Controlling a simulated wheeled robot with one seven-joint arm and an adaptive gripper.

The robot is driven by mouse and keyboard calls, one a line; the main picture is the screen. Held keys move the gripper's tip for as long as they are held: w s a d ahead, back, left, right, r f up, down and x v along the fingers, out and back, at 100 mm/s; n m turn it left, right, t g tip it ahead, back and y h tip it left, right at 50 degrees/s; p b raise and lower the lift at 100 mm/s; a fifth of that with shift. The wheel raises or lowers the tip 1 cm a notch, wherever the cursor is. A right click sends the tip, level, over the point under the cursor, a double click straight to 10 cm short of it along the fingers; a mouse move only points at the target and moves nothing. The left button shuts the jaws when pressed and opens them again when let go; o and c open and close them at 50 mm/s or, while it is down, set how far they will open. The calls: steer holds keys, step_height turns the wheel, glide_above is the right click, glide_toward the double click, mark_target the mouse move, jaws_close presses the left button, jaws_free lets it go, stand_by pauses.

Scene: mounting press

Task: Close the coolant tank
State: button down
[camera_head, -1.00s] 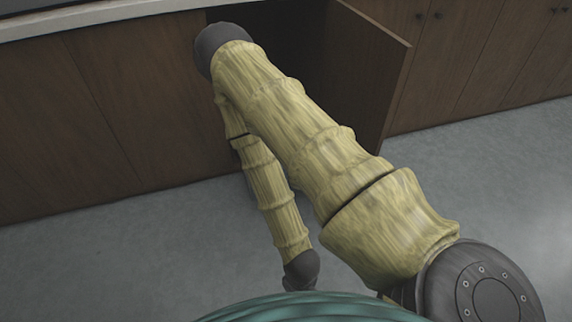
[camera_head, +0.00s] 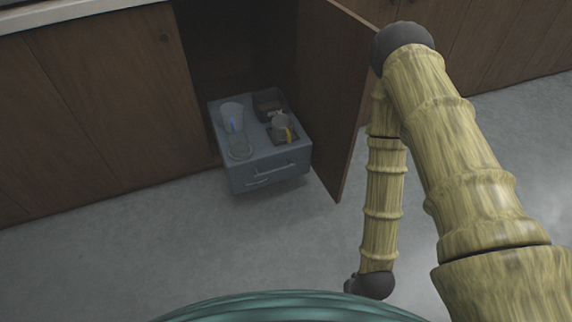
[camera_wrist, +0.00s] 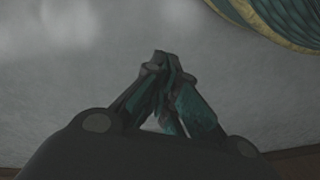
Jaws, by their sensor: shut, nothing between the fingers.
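A blue-grey box-shaped unit (camera_head: 265,172), which looks like the coolant tank, sits low in the open cabinet and sticks out over the floor. Its front has a handle. On its top at the left is a clear cup-like part (camera_head: 231,112) with a blue streak, and a pale round opening or disc (camera_head: 239,148) lies in front of it. I cannot tell which of these is a lid. My gripper (camera_wrist: 163,64) is shut and empty, above bare floor in the wrist view.
A wooden cabinet door (camera_head: 335,100) stands open just right of the tank, between it and my arm. A dark block (camera_head: 268,103) and a grey round part with a yellow piece (camera_head: 282,128) are on the tank's top. The grey floor (camera_head: 130,250) in front is clear.

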steer(key=w+a+f+m+t+y+b, duration=0.2)
steer(key=w+a+f+t, duration=0.15)
steer(key=w+a, duration=0.45)
steer(key=m+t+y+b, duration=0.3)
steer(key=m+t+b, duration=0.3)
steer(key=m+t, duration=0.65)
glide_toward(258, 159)
steer(key=shift+n, duration=0.55)
steer(key=b+x, duration=0.5)
steer(key=shift+w+a+f+b, duration=0.1)
steer(key=shift+w+f+b, duration=0.1)
steer(key=shift+w+b, duration=0.1)
steer(key=shift+w+a+r+b, duration=0.1)
steer(key=shift+w+a+b, duration=0.15)
steer(key=shift+w, duration=0.4)
